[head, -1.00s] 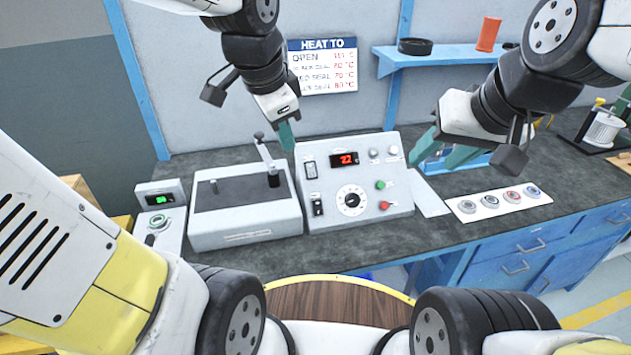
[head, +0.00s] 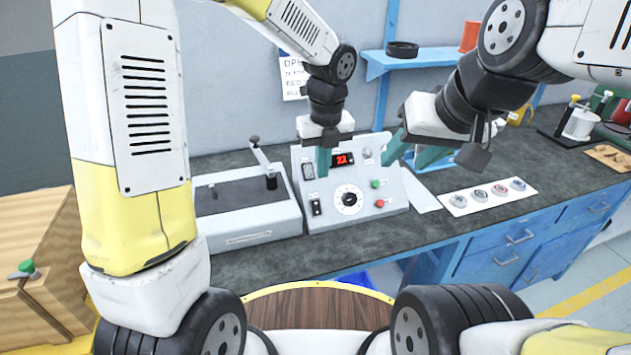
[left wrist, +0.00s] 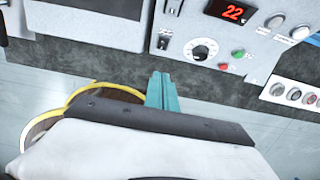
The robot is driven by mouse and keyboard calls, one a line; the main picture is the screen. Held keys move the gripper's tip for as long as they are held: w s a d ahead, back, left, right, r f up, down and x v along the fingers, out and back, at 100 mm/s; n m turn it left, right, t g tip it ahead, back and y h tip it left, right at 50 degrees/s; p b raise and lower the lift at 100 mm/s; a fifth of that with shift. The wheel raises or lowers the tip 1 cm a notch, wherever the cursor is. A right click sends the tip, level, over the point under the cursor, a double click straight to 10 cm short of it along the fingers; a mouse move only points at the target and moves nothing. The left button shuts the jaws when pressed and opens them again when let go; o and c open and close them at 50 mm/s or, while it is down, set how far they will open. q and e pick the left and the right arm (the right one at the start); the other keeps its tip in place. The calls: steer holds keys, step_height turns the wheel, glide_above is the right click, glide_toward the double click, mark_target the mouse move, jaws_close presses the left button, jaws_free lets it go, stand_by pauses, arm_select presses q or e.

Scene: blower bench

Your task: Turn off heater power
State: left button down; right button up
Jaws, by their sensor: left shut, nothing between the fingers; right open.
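The light grey control box (head: 335,219) stands on the bench, its sloping panel facing me. Its red display (head: 342,159) reads 22. A rocker switch (head: 308,171) is at the panel's upper left, and a smaller black switch (head: 316,207) is below it, also in the left wrist view (left wrist: 164,41). A black dial (head: 349,199), a green button (head: 375,184) and a red button (head: 380,203) are to the right. My left gripper (head: 323,168) is shut and empty, in front of the panel's upper part near the rocker. My right gripper (head: 406,160) is open and empty by the box's right edge.
A grey unit with a lever (head: 245,222) stands left of the box. A white strip with several round parts (head: 487,196) lies to the right. A blue shelf (head: 430,58) is on the back wall. A wooden box (head: 38,275) is at far left.

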arm_select(q)
glide_above(316, 209)
steer(key=f, duration=1.2)
steer(key=shift+s+d, duration=0.2)
steer(key=shift+s, duration=0.2)
steer(key=shift+w+a+f, duration=0.1)
steer(key=shift+w+f, duration=0.1)
steer(key=shift+w, duration=0.1)
steer(key=shift+w+a+f+g, duration=0.1)
steer(key=shift+w+f+g, duration=0.15)
steer(key=shift+g, duration=0.35)
steer(key=shift+r, duration=0.1)
steer(key=shift+s, duration=0.1)
